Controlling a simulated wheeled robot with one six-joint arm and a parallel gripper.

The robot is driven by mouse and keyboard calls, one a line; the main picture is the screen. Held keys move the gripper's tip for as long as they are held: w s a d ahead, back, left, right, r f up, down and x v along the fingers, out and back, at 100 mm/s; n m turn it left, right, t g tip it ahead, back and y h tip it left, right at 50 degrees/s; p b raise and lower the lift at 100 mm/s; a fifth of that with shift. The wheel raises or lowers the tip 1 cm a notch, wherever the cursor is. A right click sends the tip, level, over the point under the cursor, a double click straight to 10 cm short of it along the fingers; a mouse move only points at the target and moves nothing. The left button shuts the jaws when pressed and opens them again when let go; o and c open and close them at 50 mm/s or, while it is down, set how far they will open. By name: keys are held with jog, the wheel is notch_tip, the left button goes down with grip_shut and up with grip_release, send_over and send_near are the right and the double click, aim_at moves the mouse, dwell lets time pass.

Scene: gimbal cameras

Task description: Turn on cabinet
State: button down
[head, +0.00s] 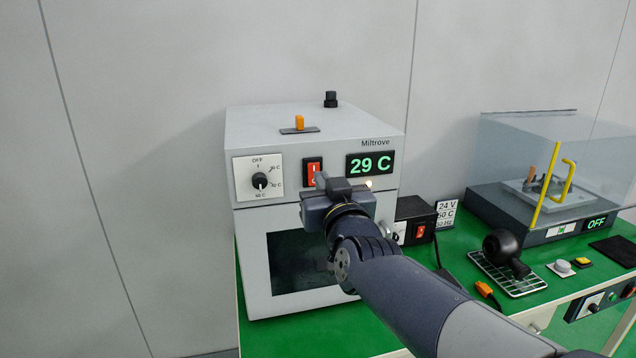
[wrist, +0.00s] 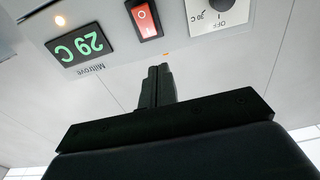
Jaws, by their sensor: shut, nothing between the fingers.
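The cabinet (head: 240,210) is a light grey box labelled Miltrove with a dark window in its front door. Its red rocker switch (head: 312,172) is on the upper front, between a round black dial (head: 260,181) and a display (head: 370,164) reading 29 C in green. My gripper (head: 322,182) is shut and empty, close in front of the panel by the switch's lower right. In the wrist view the picture is upside down; the switch (wrist: 145,20) shows beyond the shut fingertips (wrist: 158,72), with a gap in the picture between them. Contact cannot be told.
A small lamp (head: 368,184) glows under the display. To the right stand a black power box (head: 414,222) with a red switch, a wire rack (head: 508,272) holding a black round tool, and a clear-covered machine (head: 540,225) reading OFF. The green tabletop (head: 300,335) is bare in front.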

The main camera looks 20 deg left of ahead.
jog(key=shift+r+v, duration=0.25)
jog(key=shift+v, duration=0.7)
jog(key=shift+r+v, duration=0.2)
jog(key=shift+v, duration=0.75)
jog(key=shift+r+v, duration=0.25)
jog(key=shift+v, duration=0.7)
